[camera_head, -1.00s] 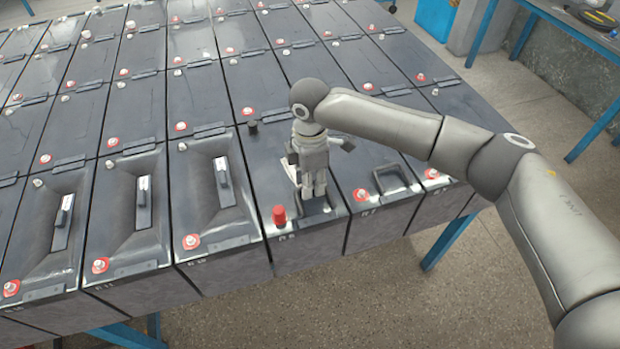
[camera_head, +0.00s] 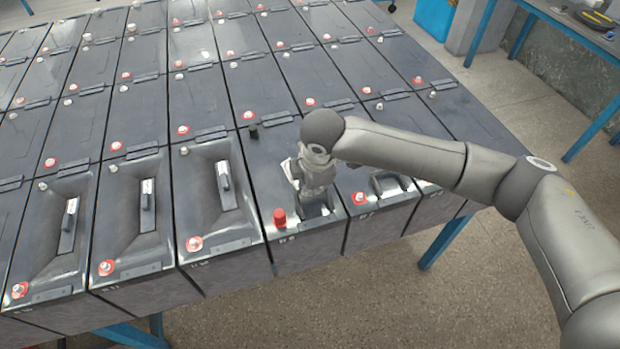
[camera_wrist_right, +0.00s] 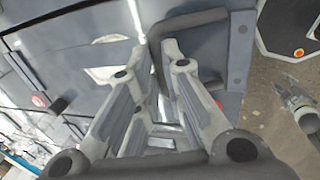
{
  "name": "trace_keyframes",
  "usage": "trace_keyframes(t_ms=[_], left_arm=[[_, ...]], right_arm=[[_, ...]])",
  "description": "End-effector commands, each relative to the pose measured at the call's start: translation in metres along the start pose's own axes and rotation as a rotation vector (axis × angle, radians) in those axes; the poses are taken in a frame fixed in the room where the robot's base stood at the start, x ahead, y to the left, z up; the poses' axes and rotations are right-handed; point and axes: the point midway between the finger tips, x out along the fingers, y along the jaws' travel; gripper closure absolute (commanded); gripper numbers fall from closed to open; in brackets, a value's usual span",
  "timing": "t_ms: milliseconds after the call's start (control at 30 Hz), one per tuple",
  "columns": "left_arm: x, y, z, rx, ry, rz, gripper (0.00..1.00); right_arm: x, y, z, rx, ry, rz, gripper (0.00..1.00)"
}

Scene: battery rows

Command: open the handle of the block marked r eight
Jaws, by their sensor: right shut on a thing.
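The block marked R8 (camera_head: 265,180) is at the front of the rows in the head view, with a red-capped terminal (camera_head: 279,218) and a faint label on its front edge. My right gripper (camera_head: 316,204) is low over its front right part and hides most of the handle there. In the right wrist view, the dark handle (camera_wrist_right: 188,24) shows as a bent bar at the fingertips. My right gripper (camera_wrist_right: 172,52) is shut on the handle, though the exact contact is hard to see. My left gripper is out of view.
The neighbouring block on the right has its own dark loop handle (camera_head: 390,184) close to my right wrist. Blocks on the left have handles in sunken tops (camera_head: 223,177). A blue-framed bench (camera_head: 560,25) stands at the back right. The floor right of the blocks is clear.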

Motion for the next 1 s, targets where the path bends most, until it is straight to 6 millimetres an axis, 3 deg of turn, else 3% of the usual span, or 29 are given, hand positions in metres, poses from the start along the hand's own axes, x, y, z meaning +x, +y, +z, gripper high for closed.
trace_keyframes(t_ms=[133,367,1000], left_arm=[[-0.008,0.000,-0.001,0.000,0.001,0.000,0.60],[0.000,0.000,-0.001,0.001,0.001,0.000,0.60],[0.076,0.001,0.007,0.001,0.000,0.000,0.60]], right_arm=[[-0.010,-0.007,0.000,-0.003,0.004,0.139,1.00],[-0.017,-0.019,-0.001,-0.001,0.006,0.356,1.00],[-0.028,-0.052,0.000,0.003,0.003,0.893,1.00]])
